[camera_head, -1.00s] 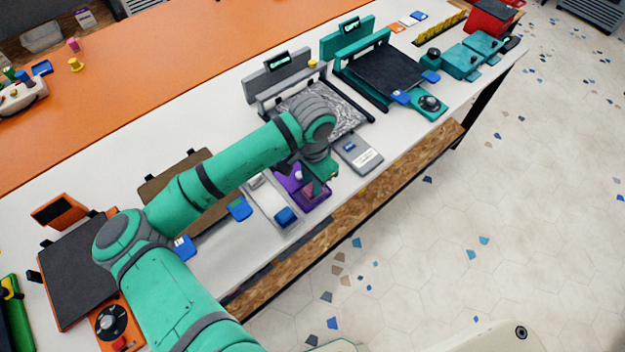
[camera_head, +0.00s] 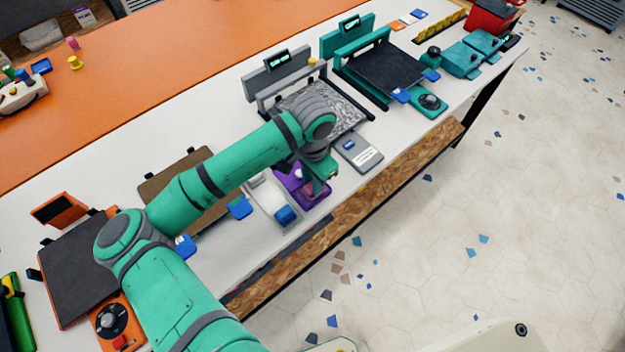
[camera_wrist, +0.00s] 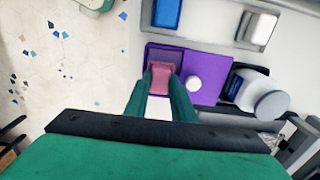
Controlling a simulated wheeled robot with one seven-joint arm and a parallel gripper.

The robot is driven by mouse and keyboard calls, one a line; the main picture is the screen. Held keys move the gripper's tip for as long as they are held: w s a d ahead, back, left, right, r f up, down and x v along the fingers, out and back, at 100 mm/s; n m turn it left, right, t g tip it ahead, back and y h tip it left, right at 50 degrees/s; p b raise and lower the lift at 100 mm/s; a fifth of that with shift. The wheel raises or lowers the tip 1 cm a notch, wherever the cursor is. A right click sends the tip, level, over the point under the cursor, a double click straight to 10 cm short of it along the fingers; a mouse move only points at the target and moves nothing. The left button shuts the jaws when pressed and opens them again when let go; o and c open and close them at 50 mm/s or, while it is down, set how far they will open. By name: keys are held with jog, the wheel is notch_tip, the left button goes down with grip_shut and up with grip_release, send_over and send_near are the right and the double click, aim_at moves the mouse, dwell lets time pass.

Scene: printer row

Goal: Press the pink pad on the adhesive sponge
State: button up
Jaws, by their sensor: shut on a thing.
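My gripper (camera_wrist: 161,97) is shut on a pink pad (camera_wrist: 160,75), which shows between the two green fingertips in the wrist view. The pad is over the near part of a purple tray (camera_wrist: 205,68), within a darker square recess; I cannot tell whether it touches the surface below. In the head view the purple tray (camera_head: 288,172) is partly hidden behind my gripper (camera_head: 318,190). A white round knob (camera_wrist: 194,83) stands on the tray beside the pad. I cannot say for certain which surface is the adhesive sponge.
A long tray with a blue block (camera_head: 285,215) and a white block (camera_wrist: 262,28) lies beside the purple tray. A white bottle (camera_wrist: 262,98) lies on its other side. A grey box (camera_head: 359,153) and a grey printer (camera_head: 275,75) stand nearby. The table's front edge is close.

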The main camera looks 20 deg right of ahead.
jog(key=shift+f, duration=0.4)
dwell(1.2)
jog(key=shift+r, duration=3.55)
